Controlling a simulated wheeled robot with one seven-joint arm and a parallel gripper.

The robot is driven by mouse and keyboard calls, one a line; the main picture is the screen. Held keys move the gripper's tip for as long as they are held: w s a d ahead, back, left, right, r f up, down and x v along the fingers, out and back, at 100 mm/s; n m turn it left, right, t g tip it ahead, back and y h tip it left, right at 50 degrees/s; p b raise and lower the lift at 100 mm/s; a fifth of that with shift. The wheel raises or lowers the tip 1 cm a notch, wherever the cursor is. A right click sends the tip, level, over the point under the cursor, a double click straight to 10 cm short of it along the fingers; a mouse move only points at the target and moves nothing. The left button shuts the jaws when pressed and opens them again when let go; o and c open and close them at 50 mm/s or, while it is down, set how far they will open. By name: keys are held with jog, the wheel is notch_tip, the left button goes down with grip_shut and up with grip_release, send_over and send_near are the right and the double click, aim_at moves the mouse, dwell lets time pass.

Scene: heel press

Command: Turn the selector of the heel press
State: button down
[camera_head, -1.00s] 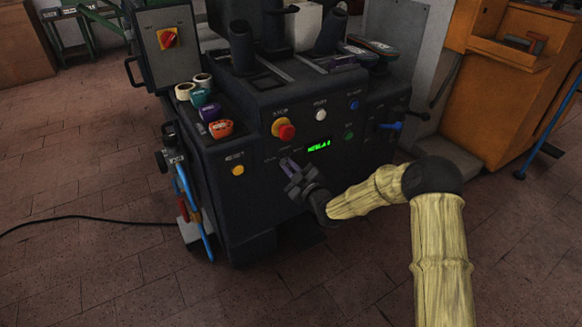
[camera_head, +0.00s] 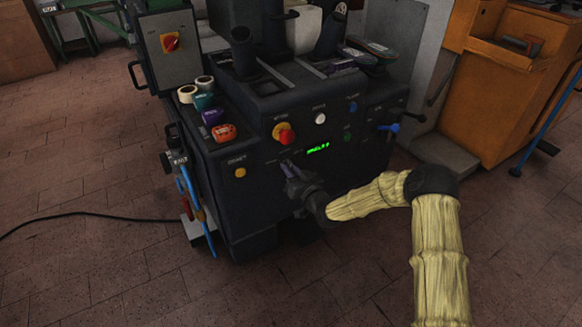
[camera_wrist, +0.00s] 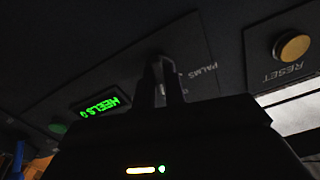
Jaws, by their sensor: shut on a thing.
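The heel press (camera_head: 270,205) is a dark machine with a front control panel. Its selector (camera_wrist: 160,68) is a small knob on the panel beside the label PALMS in the wrist view, between the fingers. My gripper (camera_head: 287,166) is at the panel, just left of the green display, with its fingers touching the selector; it also shows in the wrist view (camera_wrist: 164,85). It is shut on the selector. The fingers and gripper body hide most of the knob, so its exact pointing is hard to read. The display (camera_head: 318,148) shows HEELS 0 in the wrist view.
A red stop button (camera_head: 285,136) on yellow, a white button (camera_head: 320,118) and a yellow reset button (camera_head: 240,172) surround the selector. An orange bench (camera_head: 500,100) stands at right. The floor in front is open.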

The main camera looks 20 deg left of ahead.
jog(key=m+p, duration=0.1)
jog(key=m, duration=0.5)
jog(key=shift+f, duration=0.2)
jog(key=shift+d, duration=0.1)
dwell(0.3)
jog(key=c, duration=1.5)
grip_release()
jog(key=shift+r, duration=0.1)
jog(key=shift+o, duration=0.2)
jog(key=p+v, duration=0.6)
jog(key=v, duration=1.1)
jog(key=shift+d, duration=0.2)
jog(key=shift+s, duration=0.15)
